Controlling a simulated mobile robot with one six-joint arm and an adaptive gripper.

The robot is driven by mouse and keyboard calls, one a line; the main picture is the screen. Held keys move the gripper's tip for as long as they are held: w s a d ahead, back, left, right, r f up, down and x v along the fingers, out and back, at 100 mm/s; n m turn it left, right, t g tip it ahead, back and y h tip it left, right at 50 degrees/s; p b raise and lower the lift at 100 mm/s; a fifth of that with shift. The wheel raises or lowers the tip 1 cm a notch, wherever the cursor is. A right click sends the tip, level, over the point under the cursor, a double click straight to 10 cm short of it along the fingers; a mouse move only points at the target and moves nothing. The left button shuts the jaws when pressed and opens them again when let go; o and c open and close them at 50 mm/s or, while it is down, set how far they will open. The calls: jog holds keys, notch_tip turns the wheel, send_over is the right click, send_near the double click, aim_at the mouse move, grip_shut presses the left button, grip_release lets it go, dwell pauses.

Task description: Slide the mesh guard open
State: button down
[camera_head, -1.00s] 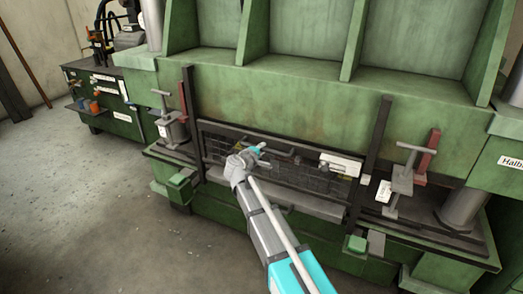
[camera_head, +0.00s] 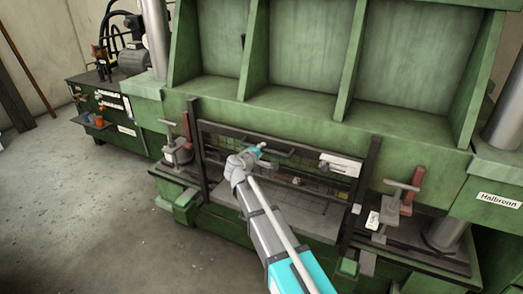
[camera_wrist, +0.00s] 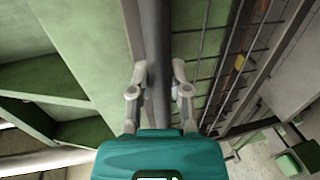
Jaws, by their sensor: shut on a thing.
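The mesh guard (camera_head: 310,181) is a dark framed wire panel between two dark upright posts on the front of the green press. Its lower edge stands above the grey bed, leaving a gap below. My gripper (camera_head: 258,150) is at the dark bar handle (camera_head: 281,152) on the guard's front. In the wrist view, my gripper (camera_wrist: 159,76) has a finger on each side of the handle (camera_wrist: 156,30), shut on it. The mesh (camera_wrist: 232,62) runs along the right there. My arm hides part of the guard in the head view.
The right post (camera_head: 366,185) and left post (camera_head: 197,148) flank the guard. Clamps with T-handles (camera_head: 400,187) stand on the right side, with another on the left. The concrete floor (camera_head: 70,220) at the left is open.

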jog(key=shift+r+p, duration=2.05)
jog(key=shift+r, duration=0.55)
jog(key=c, duration=0.6)
grip_release()
jog(key=shift+o, duration=0.2)
jog(key=shift+f, duration=0.15)
